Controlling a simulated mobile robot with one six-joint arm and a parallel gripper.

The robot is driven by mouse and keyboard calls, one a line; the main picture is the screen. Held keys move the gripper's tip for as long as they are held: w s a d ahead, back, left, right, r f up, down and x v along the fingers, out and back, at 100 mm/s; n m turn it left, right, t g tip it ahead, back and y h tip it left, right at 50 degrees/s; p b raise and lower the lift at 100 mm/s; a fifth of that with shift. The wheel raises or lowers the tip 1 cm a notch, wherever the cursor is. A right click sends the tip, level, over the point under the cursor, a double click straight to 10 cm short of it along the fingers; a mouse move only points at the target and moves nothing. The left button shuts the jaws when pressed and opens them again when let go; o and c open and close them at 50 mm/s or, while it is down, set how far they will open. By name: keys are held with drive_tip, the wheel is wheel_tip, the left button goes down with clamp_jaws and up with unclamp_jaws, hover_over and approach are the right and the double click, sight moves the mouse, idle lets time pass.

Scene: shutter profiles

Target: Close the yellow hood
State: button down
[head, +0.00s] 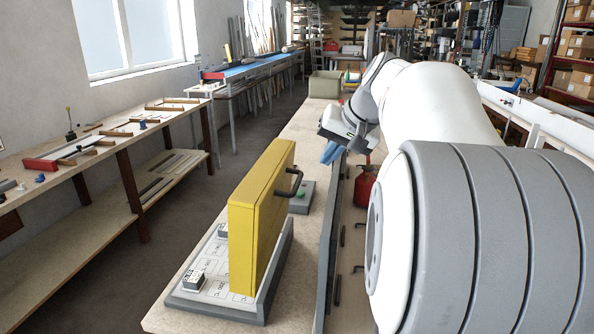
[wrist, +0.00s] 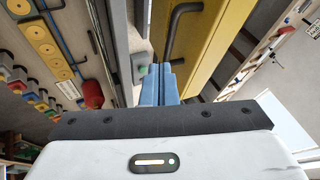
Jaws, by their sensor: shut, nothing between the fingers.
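The yellow hood (head: 262,215) stands upright on its grey base (head: 225,312) on the bench in the head view. Its black handle (head: 291,183) sticks out on the right face. Black-marked white plates and small dark-and-white blocks show on the base left of the hood. My gripper (head: 331,153) is beyond the hood and to its right, with blue fingers pointing down. In the wrist view my shut fingers (wrist: 161,78) hold nothing. The yellow hood (wrist: 215,35) and its handle (wrist: 180,30) lie just past the fingertips; contact is not visible.
A grey box with a green button (head: 302,194) sits behind the hood. A dark upright panel (head: 331,235) runs along the bench's right, with a red container (head: 366,187) beyond it. A greenish bin (head: 324,85) stands at the far end. Bare bench lies between.

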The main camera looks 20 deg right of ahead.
drive_tip(key=p+x, duration=0.1)
drive_tip(key=x, duration=0.9)
drive_tip(key=shift+w, duration=0.2)
drive_tip(key=shift+r, duration=0.2)
